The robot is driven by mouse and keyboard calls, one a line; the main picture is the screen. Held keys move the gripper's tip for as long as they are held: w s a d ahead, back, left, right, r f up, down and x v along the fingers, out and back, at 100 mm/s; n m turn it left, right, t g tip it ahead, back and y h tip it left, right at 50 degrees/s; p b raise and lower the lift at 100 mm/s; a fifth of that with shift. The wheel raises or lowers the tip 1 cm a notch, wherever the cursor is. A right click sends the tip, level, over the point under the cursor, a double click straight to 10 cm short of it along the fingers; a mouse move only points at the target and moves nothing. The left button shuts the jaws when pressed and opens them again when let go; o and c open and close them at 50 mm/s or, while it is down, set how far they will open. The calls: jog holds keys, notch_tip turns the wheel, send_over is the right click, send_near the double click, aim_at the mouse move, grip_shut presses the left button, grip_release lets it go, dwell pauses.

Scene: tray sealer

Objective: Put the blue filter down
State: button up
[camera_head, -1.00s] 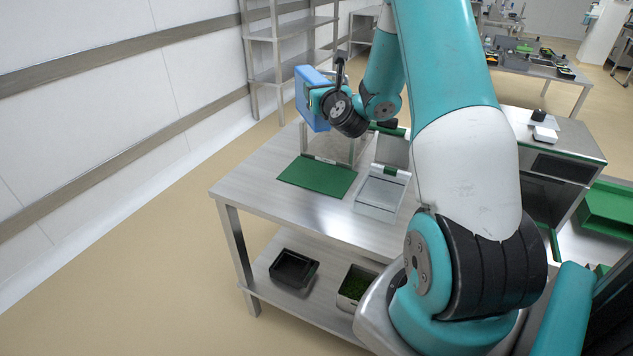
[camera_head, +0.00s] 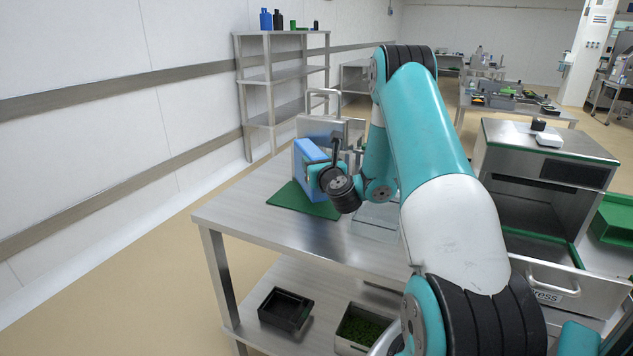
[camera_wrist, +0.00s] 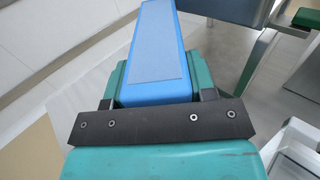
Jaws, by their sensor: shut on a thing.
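The blue filter (camera_head: 309,166) is a blue block standing upright over the green mat (camera_head: 291,200) on the steel table. My gripper (camera_head: 318,176) is shut on it from the near right side. In the wrist view the filter (camera_wrist: 158,50) extends away between the two fingers of my gripper (camera_wrist: 160,98). The filter's lower edge looks low over the mat, but I cannot tell whether it touches. Part of the mat is hidden behind the filter and my arm.
A steel sink-like unit with a looped pipe (camera_head: 323,92) stands behind the mat. A clear tray (camera_head: 376,222) lies right of the mat. A press machine (camera_head: 545,165) stands at right. A black bin (camera_head: 286,309) is on the lower shelf. The table's left front is clear.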

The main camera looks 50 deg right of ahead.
notch_tip(320, 180, down, 4)
jog(key=shift+r+b, duration=0.25)
jog(key=shift+b, duration=0.65)
jog(key=shift+r, duration=0.15)
jog(key=o, duration=1.2)
jog(key=shift+c, duration=0.2)
